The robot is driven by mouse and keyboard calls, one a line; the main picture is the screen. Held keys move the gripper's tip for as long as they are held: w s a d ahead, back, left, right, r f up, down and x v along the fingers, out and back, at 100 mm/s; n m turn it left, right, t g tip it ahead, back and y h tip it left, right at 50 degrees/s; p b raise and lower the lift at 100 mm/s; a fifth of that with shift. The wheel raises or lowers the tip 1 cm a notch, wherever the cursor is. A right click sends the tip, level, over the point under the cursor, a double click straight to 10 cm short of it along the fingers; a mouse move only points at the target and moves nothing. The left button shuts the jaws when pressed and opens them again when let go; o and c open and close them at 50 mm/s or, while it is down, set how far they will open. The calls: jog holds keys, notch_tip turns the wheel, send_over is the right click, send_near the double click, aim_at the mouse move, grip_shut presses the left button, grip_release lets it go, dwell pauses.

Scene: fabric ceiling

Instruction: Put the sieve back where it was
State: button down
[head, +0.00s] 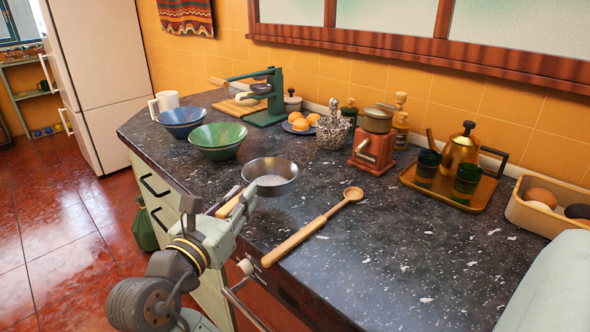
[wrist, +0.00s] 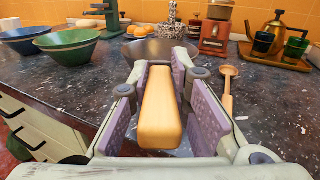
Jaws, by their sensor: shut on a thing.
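The sieve (head: 270,174) has a round, dark metallic bowl and a light wooden handle. Its bowl is over the front part of the dark counter, to the right of the green bowl; I cannot tell whether it touches the counter. My gripper (head: 238,205) is shut on the sieve's handle at the counter's front edge. In the wrist view the handle (wrist: 160,112) lies between my gripper's purple pads (wrist: 160,100), and the sieve's bowl shows beyond it, partly hidden by the fingers.
A wooden spoon (head: 310,230) lies to the right. Behind are a red grinder (head: 373,145), a plate of oranges (head: 301,124) and a green press (head: 268,98). A tray (head: 448,190) stands right.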

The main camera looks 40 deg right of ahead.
aim_at(277, 177)
jog(key=x, duration=0.5)
jog(key=f+b+x, duration=0.1)
jog(key=x, duration=0.9)
jog(key=shift+w+d+f+b, duration=0.2)
jog(key=shift+w+d+b, duration=0.05)
jog(key=shift+w+b, duration=0.1)
jog(key=shift+f+b, duration=1.7)
jog(key=shift+f, duration=0.25)
jog(key=c, duration=1.5)
grip_release()
jog(key=shift+r, duration=0.1)
